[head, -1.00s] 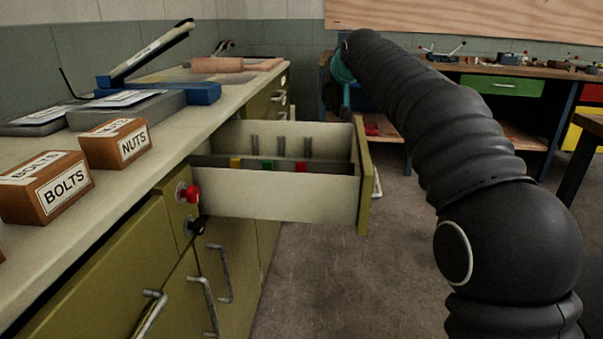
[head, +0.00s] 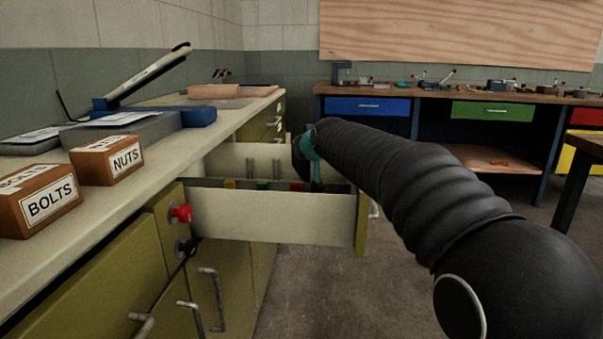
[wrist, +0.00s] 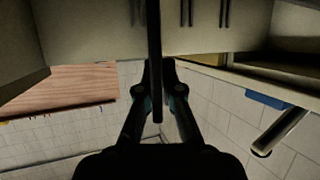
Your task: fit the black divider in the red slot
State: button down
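The black divider (wrist: 154,40) shows edge-on in the wrist view as a long dark bar between the fingertips of my gripper (wrist: 158,72), which looks shut on it. In the head view my gripper (head: 312,168) is down at the open drawer (head: 275,215), near its right end. The divider is hard to tell from the dark gripper there. A red mark (head: 296,186) sits inside the drawer just left of my gripper, beside a green mark (head: 263,185) and a yellow mark (head: 230,184). Slot ribs show on the drawer's far wall; my gripper hides those by the red mark.
The counter (head: 232,118) runs along the left, with a BOLTS box (head: 45,203) and a NUTS box (head: 112,160) on it. A red knob (head: 181,213) is left of the drawer front. The floor right of the drawer is clear. A workbench (head: 440,92) stands behind.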

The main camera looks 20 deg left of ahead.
aim_at(302, 178)
jog(key=shift+f+b, duration=0.4)
jog(key=shift+f, duration=1.95)
jog(key=shift+f, duration=0.2)
jog(key=c, duration=1.3)
grip_release()
jog(key=shift+r, duration=0.1)
